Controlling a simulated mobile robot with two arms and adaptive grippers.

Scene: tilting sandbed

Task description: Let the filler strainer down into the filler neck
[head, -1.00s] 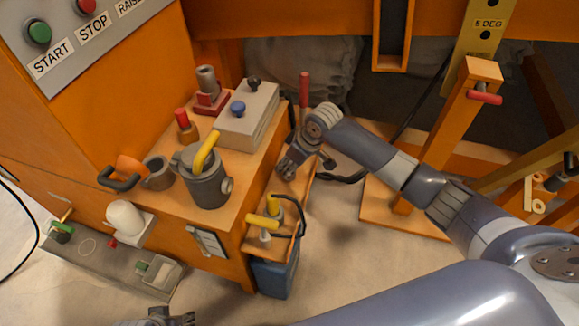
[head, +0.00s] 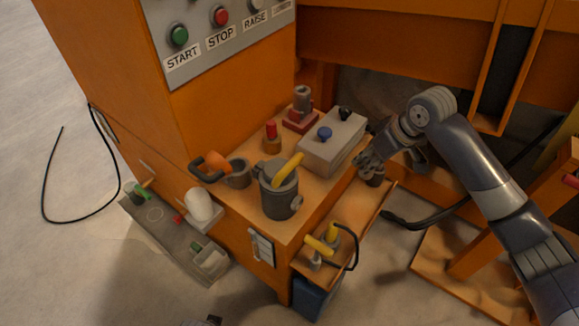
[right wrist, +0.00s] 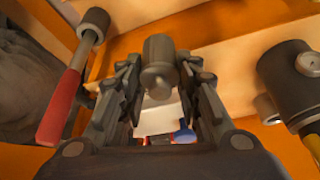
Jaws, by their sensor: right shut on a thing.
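My right gripper (head: 366,166) is shut on a dark grey cylinder, which I take for the filler strainer (head: 376,177), at the right edge of the orange bench, by the lower side shelf. In the right wrist view the grey cylinder (right wrist: 158,65) with a rounded knob is between the fingers; I cannot tell whether it touches the shelf. Only a dark tip of my left gripper (head: 213,321) shows at the bottom edge.
Between gripper and neck stand a grey box (head: 332,145) with blue and black knobs and a grey pot (head: 279,197) with a yellow handle. A red-topped plug (head: 271,137) and a red-based fitting (head: 302,110) stand behind. Yellow-handled valves (head: 322,244) are on the side shelf (head: 350,212).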

